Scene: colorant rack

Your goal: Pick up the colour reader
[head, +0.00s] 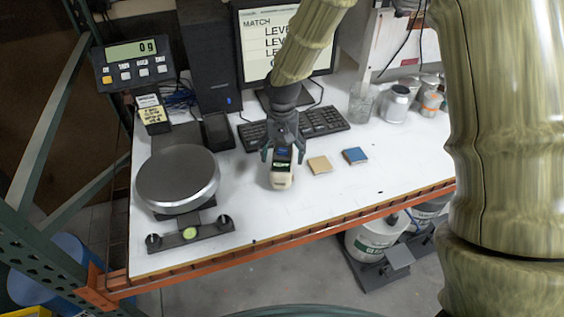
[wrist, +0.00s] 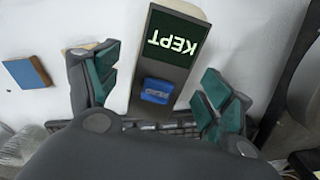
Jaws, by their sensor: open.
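The colour reader (head: 282,176) is a small pale handheld device with a dark screen and a blue button. It stands on the white bench, in front of the keyboard. In the wrist view the colour reader (wrist: 165,62) shows the word KEPT on its screen, upside down. My gripper (head: 282,152) is right over it, with fingers spread on either side. In the wrist view the gripper (wrist: 158,88) is open, its green-padded fingers left and right of the reader with a gap on each side. Whether the reader's lower part touches anything else is hidden.
A tan block (head: 319,165) and a blue block (head: 355,155) lie just right of the reader. A round scale (head: 178,181) stands to the left. The keyboard (head: 322,120) and monitor are behind; jars and cans (head: 397,103) stand back right.

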